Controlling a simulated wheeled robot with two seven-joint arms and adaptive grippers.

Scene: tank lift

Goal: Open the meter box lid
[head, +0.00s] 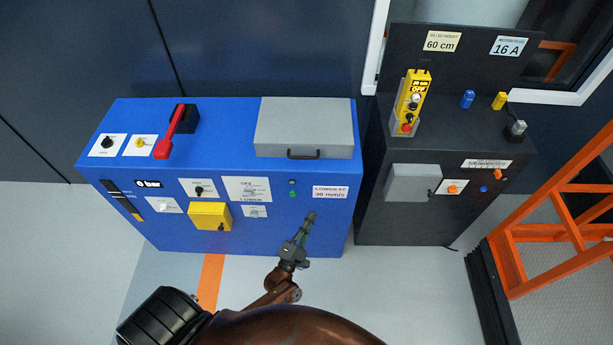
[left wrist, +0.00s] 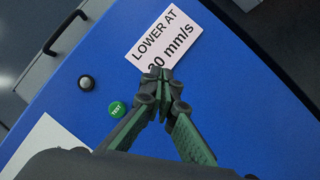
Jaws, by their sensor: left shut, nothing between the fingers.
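A grey box with a closed lid (head: 303,122) sits on top of the blue cabinet (head: 240,225); it looks like the meter box. A black bar handle (head: 304,155) is on its front edge. In the left wrist view, the handle (left wrist: 64,32) shows at the upper left. My left gripper (head: 311,216) is shut and empty in front of the cabinet's face, below and apart from the handle. In the left wrist view its fingertips (left wrist: 160,76) overlap the lower edge of the LOWER AT 30 mm/s label. My right gripper is out of view.
A red lever (head: 170,138) and a yellow box (head: 210,216) are on the blue cabinet. A dark cabinet to the right carries a smaller grey box (head: 411,183) and a yellow pendant (head: 410,100). An orange frame (head: 550,215) stands at far right.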

